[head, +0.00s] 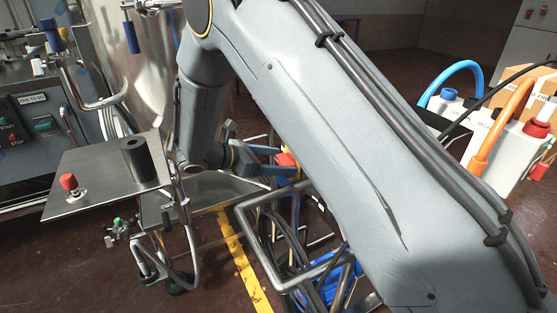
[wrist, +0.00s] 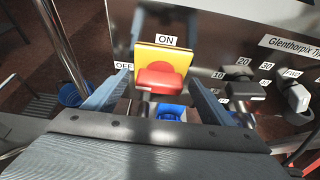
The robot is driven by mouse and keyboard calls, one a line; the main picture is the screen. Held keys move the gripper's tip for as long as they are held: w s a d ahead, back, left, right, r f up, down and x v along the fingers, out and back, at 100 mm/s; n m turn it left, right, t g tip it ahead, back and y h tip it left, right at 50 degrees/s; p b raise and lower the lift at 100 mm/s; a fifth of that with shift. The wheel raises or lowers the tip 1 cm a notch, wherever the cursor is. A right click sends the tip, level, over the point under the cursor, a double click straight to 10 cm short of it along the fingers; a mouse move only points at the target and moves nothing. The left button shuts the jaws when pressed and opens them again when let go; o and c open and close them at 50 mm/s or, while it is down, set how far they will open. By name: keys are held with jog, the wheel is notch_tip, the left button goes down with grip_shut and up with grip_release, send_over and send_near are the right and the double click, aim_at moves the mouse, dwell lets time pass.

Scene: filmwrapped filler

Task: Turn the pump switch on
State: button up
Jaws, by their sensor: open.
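The pump switch is a red knob (wrist: 160,82) on a yellow plate (wrist: 172,52), on a dark metal panel. An ON label (wrist: 167,41) is above the plate and an OFF label (wrist: 124,66) is at its left. My gripper (wrist: 158,77) is open, with one finger on each side of the red knob. Gaps show between the fingers and the knob. I cannot tell which label the knob points to. In the head view, my gripper (head: 262,160) is beside the small red switch (head: 287,159), partly hidden by my arm.
Other dials (wrist: 242,90) and a grey lever (wrist: 297,96) are on the panel to the right. A metal frame with hoses (head: 290,235) stands below. A steel table (head: 95,185) with a red button is at left. White canisters (head: 505,150) stand at right.

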jog(key=shift+f, duration=0.1)
jog(key=c, duration=1.1)
